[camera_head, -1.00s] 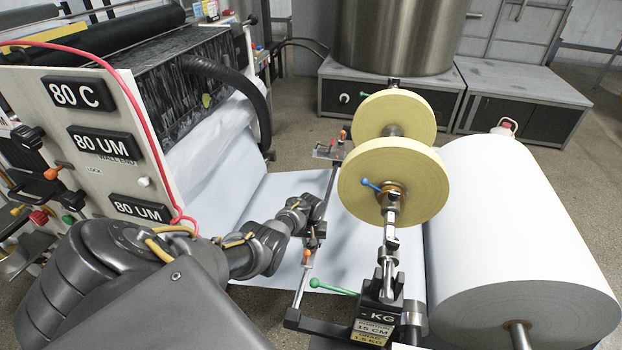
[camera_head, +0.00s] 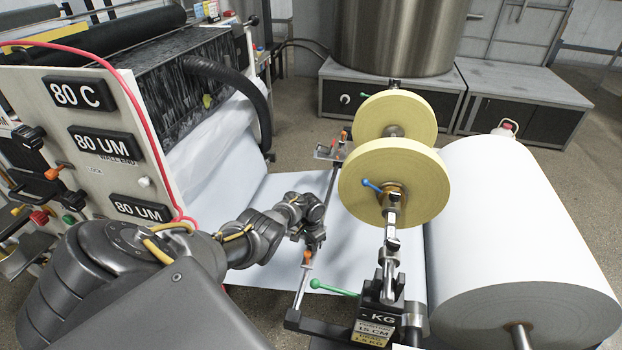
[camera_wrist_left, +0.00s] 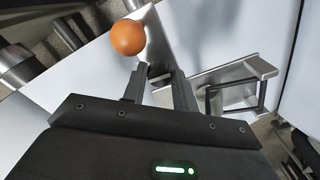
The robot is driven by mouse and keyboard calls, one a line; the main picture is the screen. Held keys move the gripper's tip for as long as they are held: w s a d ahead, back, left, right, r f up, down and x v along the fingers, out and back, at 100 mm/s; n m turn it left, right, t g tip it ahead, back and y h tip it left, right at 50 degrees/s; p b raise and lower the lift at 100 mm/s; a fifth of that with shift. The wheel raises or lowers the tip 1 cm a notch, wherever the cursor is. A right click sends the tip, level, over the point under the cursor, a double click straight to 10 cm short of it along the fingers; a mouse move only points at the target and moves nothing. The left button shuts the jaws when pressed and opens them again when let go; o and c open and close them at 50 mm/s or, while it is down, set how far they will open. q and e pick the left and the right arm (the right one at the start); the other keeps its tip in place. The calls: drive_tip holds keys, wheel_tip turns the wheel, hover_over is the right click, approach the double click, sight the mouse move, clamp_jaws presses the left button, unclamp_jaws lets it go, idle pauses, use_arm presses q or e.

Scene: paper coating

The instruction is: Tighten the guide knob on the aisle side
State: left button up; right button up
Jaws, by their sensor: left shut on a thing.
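The near guide knob has an orange ball (camera_head: 307,257) at the near end of the guide bar (camera_head: 331,184) that crosses the white web. My left gripper (camera_head: 314,243) is beside this ball, shut on the knob's lever. In the left wrist view the orange ball (camera_wrist_left: 128,37) shows just past the fingertips, and the left gripper (camera_wrist_left: 157,74) has its fingers close together on the lever below it. The grip itself is partly hidden. Another orange knob (camera_head: 343,134) sits at the far end of the bar. My right gripper is out of view.
Two yellow tape rolls (camera_head: 394,182) stand right of the bar. A green-tipped lever (camera_head: 334,288) and a black weight block (camera_head: 380,312) are near the front. A big white roll (camera_head: 515,230) is at right, the coating machine (camera_head: 90,120) at left.

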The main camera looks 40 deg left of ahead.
use_arm(q)
drive_tip(key=shift+m, duration=0.3)
idle(0.4)
drive_tip(key=o, duration=1)
drive_tip(key=shift+c, duration=0.2)
wheel_tip(320, 180, up, 11)
drive_tip(key=p, duration=0.5)
drive_tip(key=shift+d+f, duration=0.1)
drive_tip(key=shift+f, duration=0.05)
